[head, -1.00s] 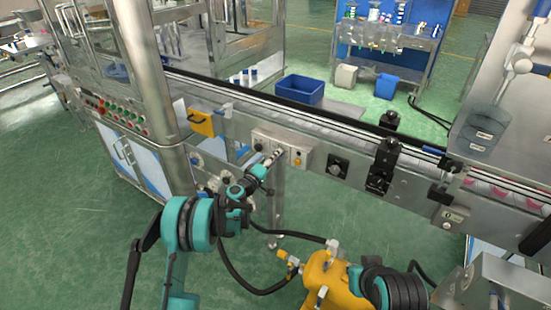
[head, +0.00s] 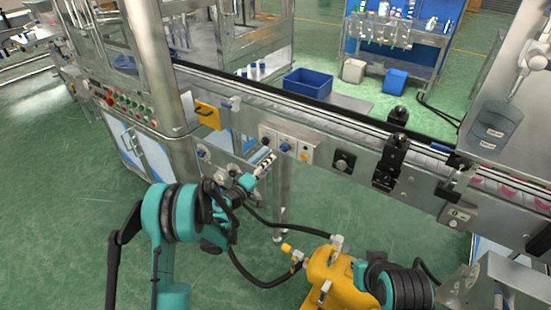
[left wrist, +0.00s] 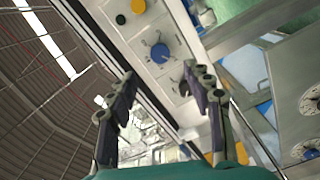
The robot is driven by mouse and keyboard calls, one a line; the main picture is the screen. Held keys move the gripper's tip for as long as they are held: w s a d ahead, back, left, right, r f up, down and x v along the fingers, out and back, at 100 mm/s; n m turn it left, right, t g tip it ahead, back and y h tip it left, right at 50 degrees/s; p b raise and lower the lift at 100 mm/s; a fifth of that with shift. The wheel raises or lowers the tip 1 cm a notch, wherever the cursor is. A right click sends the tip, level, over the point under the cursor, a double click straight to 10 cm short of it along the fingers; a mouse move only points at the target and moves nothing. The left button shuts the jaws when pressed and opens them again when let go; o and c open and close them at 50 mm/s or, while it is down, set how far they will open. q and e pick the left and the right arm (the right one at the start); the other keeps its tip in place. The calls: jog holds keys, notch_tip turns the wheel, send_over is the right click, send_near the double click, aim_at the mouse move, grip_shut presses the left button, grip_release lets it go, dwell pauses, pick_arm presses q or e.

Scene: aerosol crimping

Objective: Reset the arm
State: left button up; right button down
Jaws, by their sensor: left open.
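My left arm comes in from the lower left in the head view, and my left gripper (head: 264,162) is open and empty. It sits just left of and below a pale control panel (head: 305,155) on the conveyor's side, apart from it. A blue knob (head: 285,148) shows on that panel. In the left wrist view my left gripper (left wrist: 160,82) has its two fingers spread. The panel with the blue knob (left wrist: 160,53) and a yellow button (left wrist: 138,6) appears beyond the fingertips.
The conveyor (head: 330,115) runs across the scene, with black sensor brackets (head: 392,155) on its near side. A yellow tank (head: 330,275) with black hoses stands near my arms. A cabinet with buttons (head: 130,113) is at left. Green floor is open in front.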

pick_arm(q)
jog(key=shift+v, duration=1.05)
